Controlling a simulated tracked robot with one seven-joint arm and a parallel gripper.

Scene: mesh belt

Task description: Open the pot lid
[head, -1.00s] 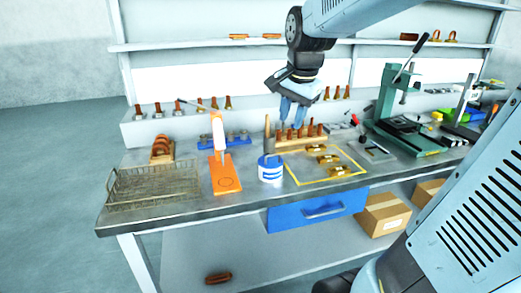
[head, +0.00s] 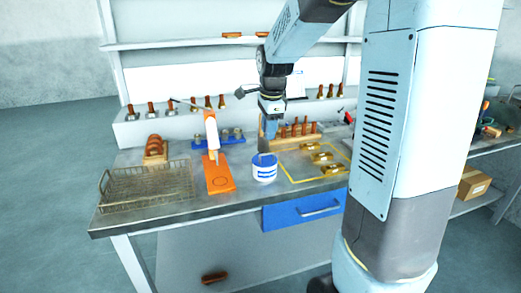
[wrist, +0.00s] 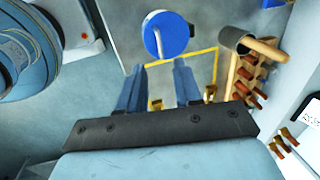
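The pot (head: 264,172) is a small white tub with blue bands, upright on the workbench. In the wrist view its round blue lid (wrist: 177,31) shows from above at the top centre, with a pale bar across it. The lid appears to be on the pot. My gripper (head: 270,134) hangs above and slightly behind the pot, pointing down. In the wrist view my gripper (wrist: 159,72) has its two blue fingers spread, with nothing between them. The lid lies beyond the fingertips, apart from them.
An orange stand (head: 219,178) and wire basket (head: 148,188) are left. Brass parts lie in a yellow outline (head: 290,181) right. A blue drawer (head: 303,210) is below.

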